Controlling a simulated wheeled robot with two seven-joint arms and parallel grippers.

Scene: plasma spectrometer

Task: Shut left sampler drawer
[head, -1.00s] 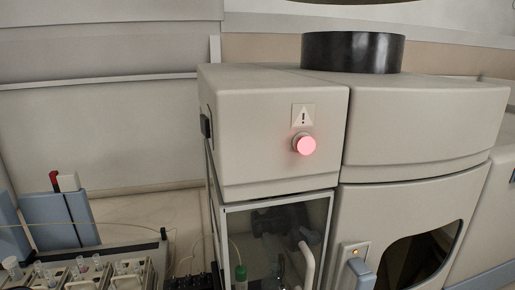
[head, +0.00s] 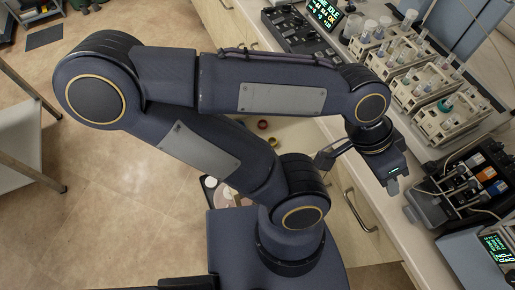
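An open drawer (head: 292,132) with a pale interior juts from the bench front in the head view. My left arm crosses over it and hides much of it, including most of its front. Small red and yellow round items (head: 262,125) show inside, and pale and dark items show below the arm. My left gripper (head: 393,184) points down by the bench edge, right of the drawer and apart from its visible part. Its fingers are too small and shaded to tell open from shut. My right gripper is not in view.
The bench top (head: 420,150) at the right carries vial racks (head: 445,115), a dark control unit (head: 300,28) and a pump-like device (head: 470,185). A curved handle (head: 357,212) sits on the cabinet front. A grey cart (head: 20,140) stands left; floor between is clear.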

